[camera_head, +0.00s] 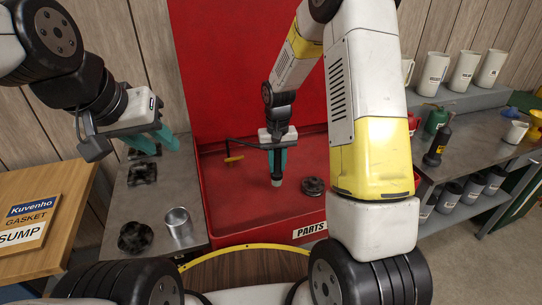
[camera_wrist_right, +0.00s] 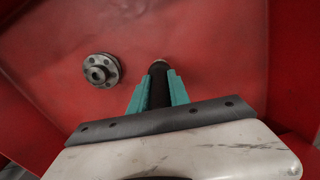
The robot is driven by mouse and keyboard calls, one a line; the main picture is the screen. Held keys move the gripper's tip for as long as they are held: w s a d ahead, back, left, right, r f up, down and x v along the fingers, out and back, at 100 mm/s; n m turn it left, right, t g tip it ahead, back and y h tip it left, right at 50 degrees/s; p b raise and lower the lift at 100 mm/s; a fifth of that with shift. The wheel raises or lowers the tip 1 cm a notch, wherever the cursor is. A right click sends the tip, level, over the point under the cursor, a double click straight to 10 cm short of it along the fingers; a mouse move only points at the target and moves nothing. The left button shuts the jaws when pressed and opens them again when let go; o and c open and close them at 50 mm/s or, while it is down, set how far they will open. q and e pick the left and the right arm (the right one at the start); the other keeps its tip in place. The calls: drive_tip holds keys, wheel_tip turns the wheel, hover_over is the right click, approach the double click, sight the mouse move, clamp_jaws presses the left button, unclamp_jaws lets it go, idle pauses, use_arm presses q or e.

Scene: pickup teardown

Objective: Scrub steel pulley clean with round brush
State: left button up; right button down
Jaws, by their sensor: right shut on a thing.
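The steel pulley (camera_head: 313,186) lies in the red parts washer basin (camera_head: 245,205). In the right wrist view the pulley (camera_wrist_right: 101,70) is a round flanged grey part with dark patches and a raised hub. My right gripper (camera_head: 278,160) is shut on a dark-handled tool, apparently the round brush (camera_head: 277,182). The brush points down beside the pulley, to its left in the head view and apart from it. In the wrist view the brush (camera_wrist_right: 159,82) sits between the teal fingers; its bristles are not clearly visible. My left gripper (camera_head: 152,140) is open and empty above the grey bench.
The grey bench (camera_head: 160,205) at left holds dark greasy parts (camera_head: 135,238) and a metal can (camera_head: 178,222). Shelves with jugs and a dark bottle (camera_head: 437,145) stand at right.

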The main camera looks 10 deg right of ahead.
drive_tip(key=shift+r, duration=3.85)
